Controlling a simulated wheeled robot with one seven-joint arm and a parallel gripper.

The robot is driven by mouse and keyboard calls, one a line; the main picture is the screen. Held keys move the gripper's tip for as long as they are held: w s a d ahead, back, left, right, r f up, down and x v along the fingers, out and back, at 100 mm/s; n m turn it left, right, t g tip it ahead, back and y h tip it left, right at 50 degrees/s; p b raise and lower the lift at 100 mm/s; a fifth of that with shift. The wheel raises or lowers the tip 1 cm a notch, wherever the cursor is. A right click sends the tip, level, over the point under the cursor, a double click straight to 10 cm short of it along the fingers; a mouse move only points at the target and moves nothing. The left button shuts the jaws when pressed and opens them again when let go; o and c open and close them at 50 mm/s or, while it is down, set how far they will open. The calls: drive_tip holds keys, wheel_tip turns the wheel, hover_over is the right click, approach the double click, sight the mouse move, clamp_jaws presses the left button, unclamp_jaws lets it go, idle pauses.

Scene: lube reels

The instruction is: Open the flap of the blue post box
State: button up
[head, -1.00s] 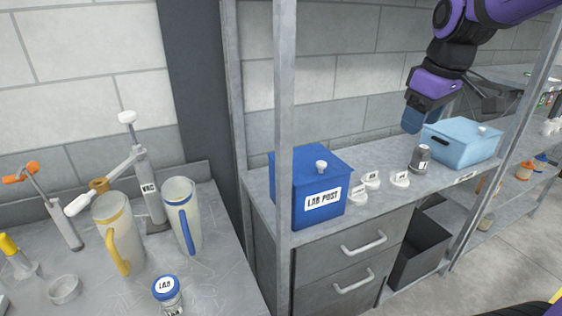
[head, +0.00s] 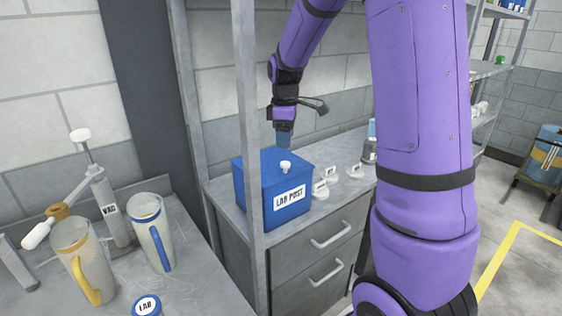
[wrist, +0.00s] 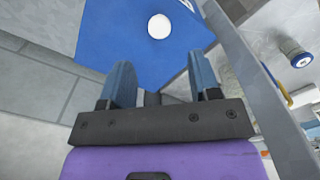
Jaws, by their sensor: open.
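The blue post box (head: 287,200) stands on the grey shelf, with a white "LAB POST" label on its front. Its flat top flap (head: 262,164) is shut and bears a round white knob (head: 286,166). My gripper (head: 284,140) points down above the back part of the box. In the wrist view the flap (wrist: 115,35) and its knob (wrist: 159,26) lie beyond the fingertips. My gripper's blue fingers (wrist: 160,80) are apart with nothing between them, and the knob is clear of them.
A metal shelf post (head: 247,120) rises just left of the box's front. Small white labelled pieces (head: 328,173) stand right of the box. Drawers (head: 328,235) are below. A bench at left holds a yellow-handled jug (head: 78,262), a blue-handled jug (head: 152,232) and a lever press (head: 108,205).

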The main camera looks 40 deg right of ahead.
sight(285, 162)
wheel_tip(285, 162, down, 8)
drive_tip(key=shift+d+r, duration=0.1)
idle(0.4)
drive_tip(key=shift+r, duration=0.1)
clamp_jaws()
